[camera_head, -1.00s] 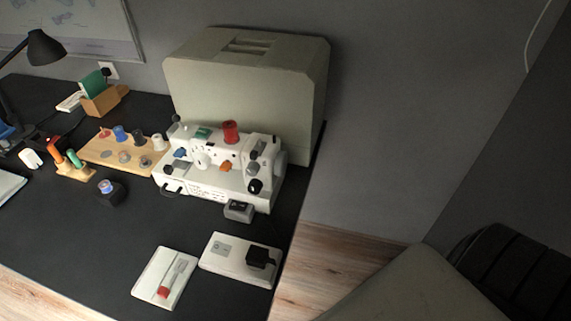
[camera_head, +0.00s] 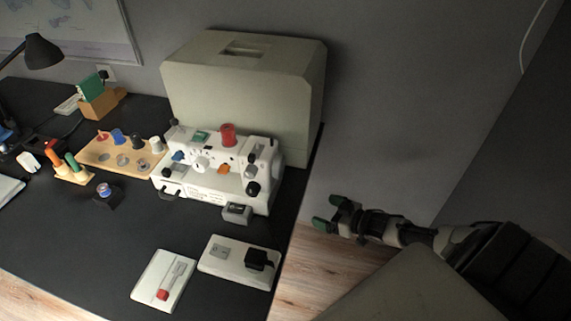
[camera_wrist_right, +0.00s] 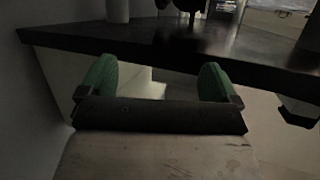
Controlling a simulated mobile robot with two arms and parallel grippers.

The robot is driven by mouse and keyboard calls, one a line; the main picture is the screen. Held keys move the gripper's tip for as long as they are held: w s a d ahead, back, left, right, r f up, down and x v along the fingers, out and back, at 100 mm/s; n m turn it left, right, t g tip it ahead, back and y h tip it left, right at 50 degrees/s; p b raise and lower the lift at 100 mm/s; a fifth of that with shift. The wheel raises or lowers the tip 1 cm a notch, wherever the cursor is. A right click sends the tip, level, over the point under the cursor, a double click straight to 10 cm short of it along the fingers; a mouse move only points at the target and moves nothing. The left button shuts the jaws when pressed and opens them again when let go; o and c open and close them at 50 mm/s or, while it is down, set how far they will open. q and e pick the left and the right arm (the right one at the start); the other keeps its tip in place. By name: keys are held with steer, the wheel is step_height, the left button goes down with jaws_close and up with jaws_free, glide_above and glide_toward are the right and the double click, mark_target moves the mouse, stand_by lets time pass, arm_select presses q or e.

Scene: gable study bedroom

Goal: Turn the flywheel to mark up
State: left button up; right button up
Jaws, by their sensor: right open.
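The white sewing machine (camera_head: 215,183) stands on the dark desk in the head view, with a red spool (camera_head: 228,134) on top. A black round knob (camera_head: 252,188) is on its right front. I cannot clearly make out the flywheel or its mark; the machine's right side is mostly turned away. My right gripper (camera_head: 327,213) is open and empty, with green fingertips, to the right of the machine, past the desk's right edge and apart from it. In the right wrist view its fingers (camera_wrist_right: 156,80) are spread, with the dark desk edge beyond. My left gripper is not in view.
A large grey-green case (camera_head: 240,90) stands behind the machine. A grey pedal-like box (camera_head: 237,213), a white plate with a black plug (camera_head: 225,262) and a white pad (camera_head: 160,281) lie in front. A wooden spool rack (camera_head: 95,157) is left. The floor right of the desk is clear.

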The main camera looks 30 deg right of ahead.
mark_target(283, 166)
step_height(283, 166, up, 17)
steer(key=a+n+y, duration=0.2)
steer(key=y, duration=0.4)
steer(key=shift+y, duration=0.3)
steer(key=p+x, duration=0.1)
steer(key=x, duration=1)
steer(key=shift+w+r, duration=0.15)
steer(key=c, duration=0.9)
